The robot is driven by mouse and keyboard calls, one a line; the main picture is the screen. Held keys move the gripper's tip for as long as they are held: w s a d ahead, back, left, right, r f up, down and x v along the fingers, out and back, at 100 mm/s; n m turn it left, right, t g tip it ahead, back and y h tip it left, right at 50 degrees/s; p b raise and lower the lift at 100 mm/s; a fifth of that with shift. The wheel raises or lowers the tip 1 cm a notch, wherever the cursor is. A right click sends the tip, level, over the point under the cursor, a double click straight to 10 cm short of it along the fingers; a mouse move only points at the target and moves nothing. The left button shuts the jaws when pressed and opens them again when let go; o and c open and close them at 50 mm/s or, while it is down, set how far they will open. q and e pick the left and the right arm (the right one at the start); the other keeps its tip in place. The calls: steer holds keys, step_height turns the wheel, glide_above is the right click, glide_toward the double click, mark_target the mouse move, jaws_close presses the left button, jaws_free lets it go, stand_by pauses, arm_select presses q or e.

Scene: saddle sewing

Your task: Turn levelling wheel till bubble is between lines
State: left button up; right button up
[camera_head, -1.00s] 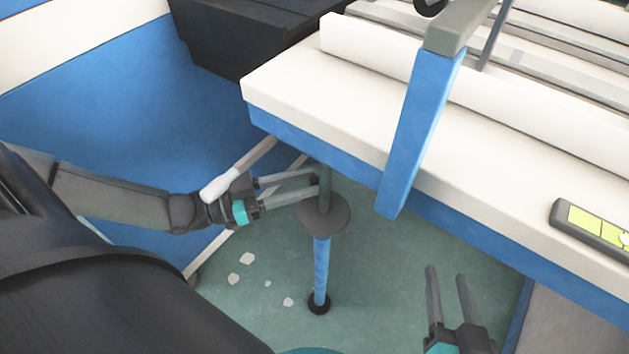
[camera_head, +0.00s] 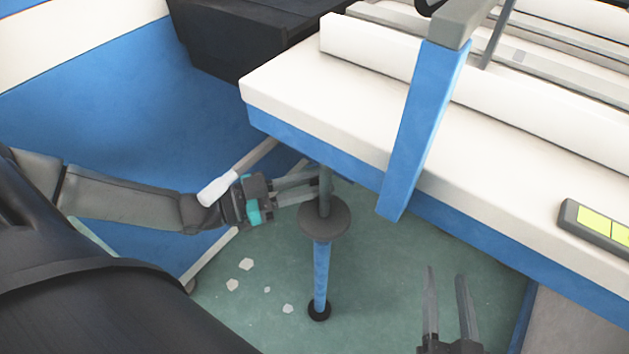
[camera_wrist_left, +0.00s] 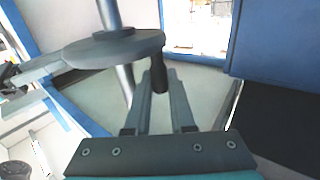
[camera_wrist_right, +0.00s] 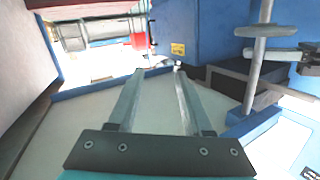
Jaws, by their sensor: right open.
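The levelling wheel (camera_head: 325,219) is a grey disc on an upright post under the table edge. It also shows in the left wrist view (camera_wrist_left: 112,47) and right wrist view (camera_wrist_right: 258,31). Its dark handle (camera_wrist_left: 160,80) sits between the fingertips of my left gripper (camera_head: 318,187), which look closed on it. The spirit level (camera_head: 600,227), dark with a yellow-green window, lies on the table at the right edge and is cut off. Its bubble is out of view. My right gripper (camera_head: 448,290) is open and empty, right of the post and below the table edge.
The white-topped table (camera_head: 300,95) with blue sides fills the upper right. A blue upright (camera_head: 422,130) stands at its front edge. A black box (camera_head: 235,40) is behind. The green floor (camera_head: 390,270) around the post foot is mostly clear, with pale flakes at left.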

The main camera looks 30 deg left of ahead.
arm_select(q)
jaws_close()
